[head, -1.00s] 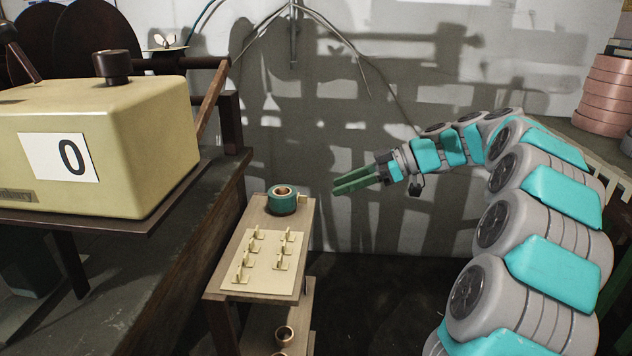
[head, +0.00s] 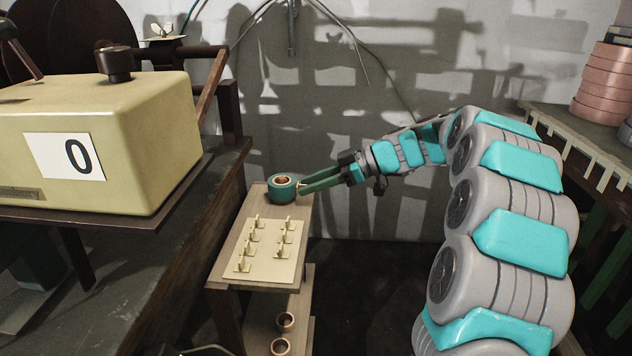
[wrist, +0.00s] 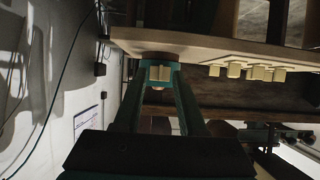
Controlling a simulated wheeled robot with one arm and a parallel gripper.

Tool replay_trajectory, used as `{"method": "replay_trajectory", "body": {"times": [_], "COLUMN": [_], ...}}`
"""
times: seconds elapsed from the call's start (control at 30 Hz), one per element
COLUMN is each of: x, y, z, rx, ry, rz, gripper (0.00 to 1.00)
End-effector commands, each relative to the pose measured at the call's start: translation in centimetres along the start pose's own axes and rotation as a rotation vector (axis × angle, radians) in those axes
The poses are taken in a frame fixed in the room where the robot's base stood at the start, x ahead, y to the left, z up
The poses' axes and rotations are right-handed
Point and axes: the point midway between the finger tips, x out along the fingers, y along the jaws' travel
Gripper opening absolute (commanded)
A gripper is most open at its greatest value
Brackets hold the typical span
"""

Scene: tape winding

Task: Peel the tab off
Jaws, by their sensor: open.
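A green tape roll (head: 283,190) with a copper-coloured core sits at the far end of the small wooden stand. A small cream tab (wrist: 161,73) shows on the roll's near side in the wrist view, and the green roll (wrist: 158,57) is partly hidden behind it. My gripper (head: 303,187) is open, its green fingers level and pointing left at the roll's right side. In the wrist view my gripper (wrist: 160,75) has one finger on each side of the tab. I cannot tell whether either finger touches it.
The wooden stand (head: 225,270) holds a cream board (head: 263,265) with several upright cream tabs. Copper rings (head: 285,321) lie on a lower shelf. A cream machine marked 0 (head: 95,140) stands on the left bench. Pink rolls (head: 604,85) are stacked at right.

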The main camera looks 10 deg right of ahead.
Motion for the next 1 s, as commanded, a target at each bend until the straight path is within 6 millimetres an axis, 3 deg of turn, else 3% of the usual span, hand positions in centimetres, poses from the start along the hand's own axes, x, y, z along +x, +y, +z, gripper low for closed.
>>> {"method": "replay_trajectory", "body": {"times": [0.07,0.43,1.0], "x": [0.0,-0.01,-0.01], "y": [0.0,-0.01,-0.02], "z": [0.0,0.0,0.0], "rx": [0.0,0.0,0.0], "ry": [0.0,0.0,0.0], "rz": [0.0,-0.001,-0.001], "gripper": [0.41,0.0,0.0]}}
